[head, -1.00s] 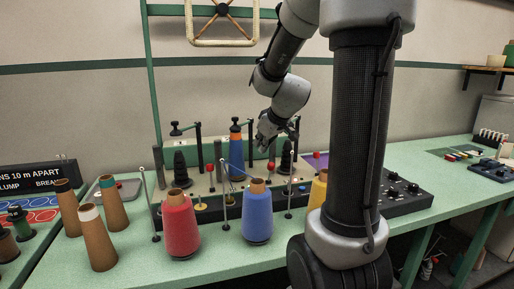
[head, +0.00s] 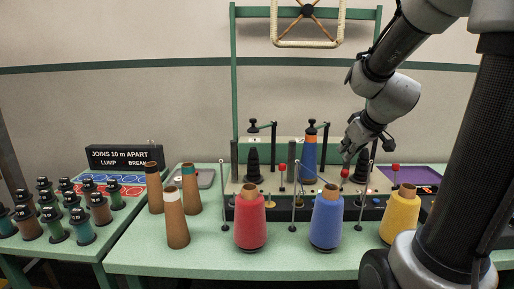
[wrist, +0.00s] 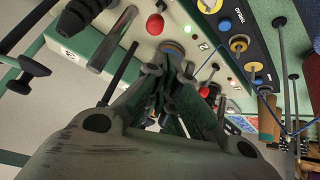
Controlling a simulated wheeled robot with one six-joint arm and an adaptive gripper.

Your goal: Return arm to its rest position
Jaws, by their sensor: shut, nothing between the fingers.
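My gripper (head: 349,152) is at the right of the head view, hanging from my arm in front of the back wall and over the right part of the winding panel (head: 230,187). It holds nothing. In the wrist view my gripper (wrist: 172,75) shows its fingers closed together, with the panel's knobs and red ball (wrist: 155,24) beyond. A blue cone with an orange top (head: 309,155) stands on the panel to the left of my gripper. Whether the gripper touches anything behind it cannot be told.
Red (head: 250,222), blue (head: 326,220) and yellow (head: 401,216) cones stand along the table front (head: 200,262). Empty brown cones (head: 176,222) stand left of them. Several dark-capped spools (head: 81,228) fill the left table. Thin upright rods and black posts rise near the panel.

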